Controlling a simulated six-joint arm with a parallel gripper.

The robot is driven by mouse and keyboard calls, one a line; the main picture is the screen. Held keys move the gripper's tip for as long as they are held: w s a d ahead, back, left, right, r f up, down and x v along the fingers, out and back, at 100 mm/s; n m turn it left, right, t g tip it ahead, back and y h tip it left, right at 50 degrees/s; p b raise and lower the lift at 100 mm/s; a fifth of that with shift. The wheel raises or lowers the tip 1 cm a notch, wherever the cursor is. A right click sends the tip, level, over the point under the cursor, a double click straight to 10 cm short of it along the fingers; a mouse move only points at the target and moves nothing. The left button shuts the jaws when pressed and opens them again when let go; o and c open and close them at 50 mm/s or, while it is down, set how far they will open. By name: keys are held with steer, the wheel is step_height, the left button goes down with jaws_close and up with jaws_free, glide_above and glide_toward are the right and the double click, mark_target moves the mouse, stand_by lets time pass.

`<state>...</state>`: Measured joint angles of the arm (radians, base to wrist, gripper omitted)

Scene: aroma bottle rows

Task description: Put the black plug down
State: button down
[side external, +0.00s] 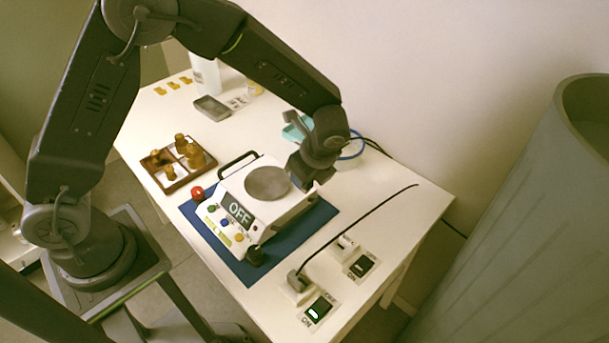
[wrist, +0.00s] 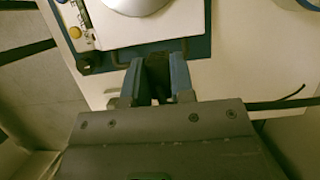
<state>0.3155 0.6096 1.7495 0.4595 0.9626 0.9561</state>
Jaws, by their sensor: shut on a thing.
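My gripper (wrist: 157,88) is shut on a black piece, which looks like the black plug (wrist: 157,70), between its two fingers in the wrist view. Most of the piece is hidden by the fingers. In the side external view my gripper (side external: 312,178) is over the right rear side of the white machine (side external: 280,215), and the held piece cannot be made out there. A dark grey plug (side external: 297,281) with a black cable (side external: 360,215) sits at the front white socket, apart from my gripper.
The machine stands on a blue mat (side external: 250,273) and shows OFF (side external: 238,210). A second white socket (side external: 346,243) and two ON/OFF switches (side external: 317,311) are at the right front. A wooden tray (side external: 172,187) with brown bottles stands left.

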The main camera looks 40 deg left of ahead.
steer(key=a, duration=0.4)
steer(key=w+a, duration=0.1)
steer(key=a, duration=0.3)
steer(key=w+a, duration=0.1)
steer(key=a, duration=0.3)
steer(key=shift+a+f, duration=0.1)
steer(key=shift+a, duration=0.3)
steer(key=s+a, duration=0.5)
steer(key=a, duration=0.8)
steer(key=s+a, duration=0.4)
steer(key=a, duration=0.9)
glide_toward(231, 150)
steer(key=shift+a+f, duration=0.1)
steer(key=shift+a, duration=0.6)
steer(key=shift+f, duration=1.95)
steer(key=shift+f, duration=0.1)
steer(key=c, duration=1)
jaws_free()
